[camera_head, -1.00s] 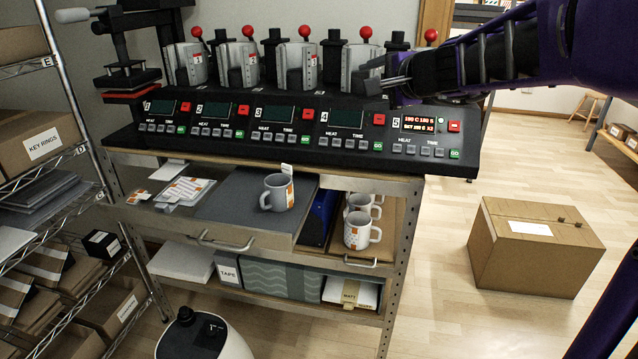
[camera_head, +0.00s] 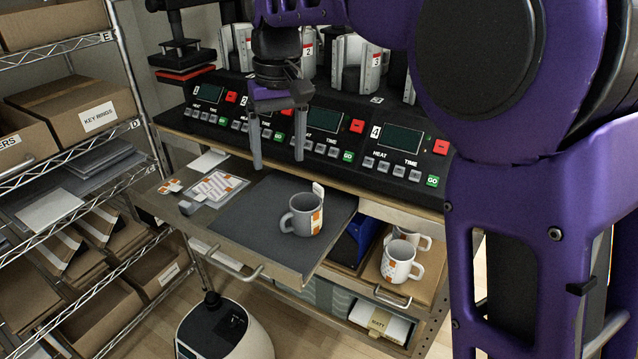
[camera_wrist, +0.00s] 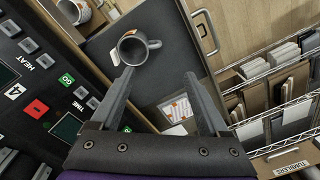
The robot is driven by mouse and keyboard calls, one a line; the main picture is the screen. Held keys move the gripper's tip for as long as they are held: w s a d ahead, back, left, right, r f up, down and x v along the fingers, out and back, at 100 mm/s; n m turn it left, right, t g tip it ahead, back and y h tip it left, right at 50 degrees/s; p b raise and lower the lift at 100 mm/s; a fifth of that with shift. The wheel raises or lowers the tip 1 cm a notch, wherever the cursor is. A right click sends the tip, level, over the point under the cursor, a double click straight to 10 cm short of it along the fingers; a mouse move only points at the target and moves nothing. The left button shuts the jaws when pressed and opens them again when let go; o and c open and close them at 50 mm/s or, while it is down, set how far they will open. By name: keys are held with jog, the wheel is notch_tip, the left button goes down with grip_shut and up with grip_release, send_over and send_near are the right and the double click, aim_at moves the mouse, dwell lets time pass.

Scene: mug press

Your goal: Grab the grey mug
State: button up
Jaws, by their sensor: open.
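The grey mug (camera_head: 301,214) stands upright on the dark mat (camera_head: 245,222) of the pulled-out shelf, its handle to the left and an orange-and-white wrap on its side. In the wrist view the mug (camera_wrist: 131,50) shows from above, beyond the fingertips, its handle toward the right. My gripper (camera_head: 277,165) is open and empty. In the head view it hangs in front of the press control panel, fingers down, above and behind the mug. It also shows in the wrist view (camera_wrist: 160,75). Nothing is between the fingers.
White mugs (camera_head: 399,261) stand in the lower compartment to the right. Sheets with orange prints (camera_head: 216,188) lie left of the mat. The press panel (camera_head: 325,125) stands close behind the shelf. A wire rack (camera_head: 150,130) with boxes stands at left. The mat around the mug is mostly clear.

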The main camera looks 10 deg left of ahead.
aim_at(287, 216)
jog(key=shift+h, duration=0.3)
jog(key=f, duration=0.5)
jog(key=f+b, duration=0.1)
jog(key=f, duration=0.5)
jog(key=shift+w+d+f+b, duration=0.1)
jog(key=shift+d+b, duration=0.1)
jog(key=shift+b, duration=0.1)
jog(key=shift+f, duration=3.05)
jog(key=shift+w+r, duration=0.1)
grip_shut()
